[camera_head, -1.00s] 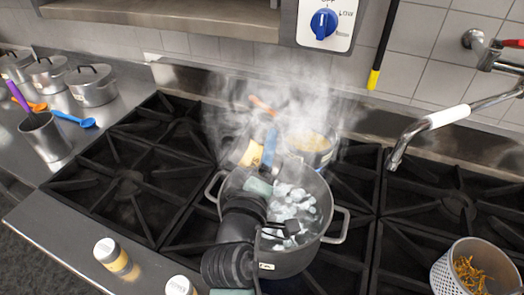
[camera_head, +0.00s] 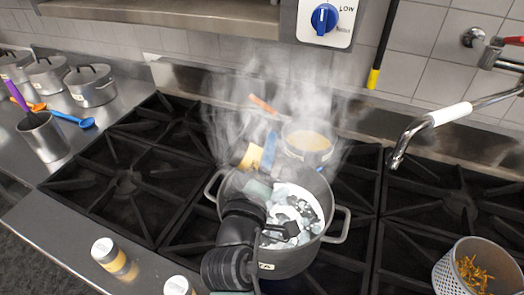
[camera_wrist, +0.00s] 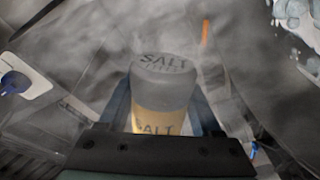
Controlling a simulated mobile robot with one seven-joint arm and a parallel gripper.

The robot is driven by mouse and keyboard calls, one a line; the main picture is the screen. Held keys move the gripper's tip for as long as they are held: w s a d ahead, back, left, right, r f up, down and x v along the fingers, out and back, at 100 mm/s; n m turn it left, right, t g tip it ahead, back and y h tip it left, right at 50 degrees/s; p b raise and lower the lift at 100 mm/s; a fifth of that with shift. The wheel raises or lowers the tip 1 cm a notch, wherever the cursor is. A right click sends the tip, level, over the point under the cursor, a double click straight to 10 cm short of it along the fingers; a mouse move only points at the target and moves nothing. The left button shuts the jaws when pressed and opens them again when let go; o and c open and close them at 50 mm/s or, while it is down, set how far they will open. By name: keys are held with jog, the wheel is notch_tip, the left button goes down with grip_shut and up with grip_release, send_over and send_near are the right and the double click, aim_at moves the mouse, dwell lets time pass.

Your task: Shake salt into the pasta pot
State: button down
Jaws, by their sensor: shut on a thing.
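The salt shaker (camera_head: 250,156), with a yellow label and grey cap, is held tilted on its side above the back rim of the pasta pot (camera_head: 298,262). In the wrist view the shaker (camera_wrist: 165,92) shows "SALT" on its cap and label, between the fingers. My gripper (camera_head: 268,150) is shut on it, with its blue fingers on either side. The pot holds bubbling whitish water, partly hidden by my arm and steam. Its front label is partly covered. I cannot see any salt falling.
A smaller pot (camera_head: 308,143) with yellowish contents stands behind. A perforated basket of pasta (camera_head: 448,270) is at right, below a faucet (camera_head: 430,122). Two shakers (camera_head: 112,258) stand on the front ledge. A utensil holder (camera_head: 46,138) and lidded pots (camera_head: 92,88) are at left.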

jog(key=shift+r+p, duration=0.6)
jog(key=shift+p, duration=0.5)
dwell(0.5)
jog(key=n, duration=0.1)
jog(key=n+p, duration=0.1)
jog(key=shift+f+n, duration=0.35)
jog(key=shift+n, duration=0.05)
jog(key=n+p, duration=0.1)
jog(key=n, duration=0.1)
jog(key=f+n, duration=0.1)
jog(key=n, duration=0.1)
jog(key=shift+a+f+n+p, duration=0.2)
jog(key=shift+n+p, duration=0.1)
jog(key=shift+p, duration=0.1)
jog(key=d+n+p, duration=0.1)
jog(key=n+p, duration=0.1)
jog(key=n, duration=0.3)
jog(key=d+f+n+p, duration=0.1)
jog(key=n+p, duration=0.1)
jog(key=n, duration=0.4)
jog(key=d+n+p, duration=0.1)
jog(key=n+p, duration=0.1)
jog(key=n, duration=0.3)
jog(key=shift+s+d+f+n, duration=0.2)
jog(key=shift+d+f+n, duration=0.1)
jog(key=shift+d+n, duration=0.1)
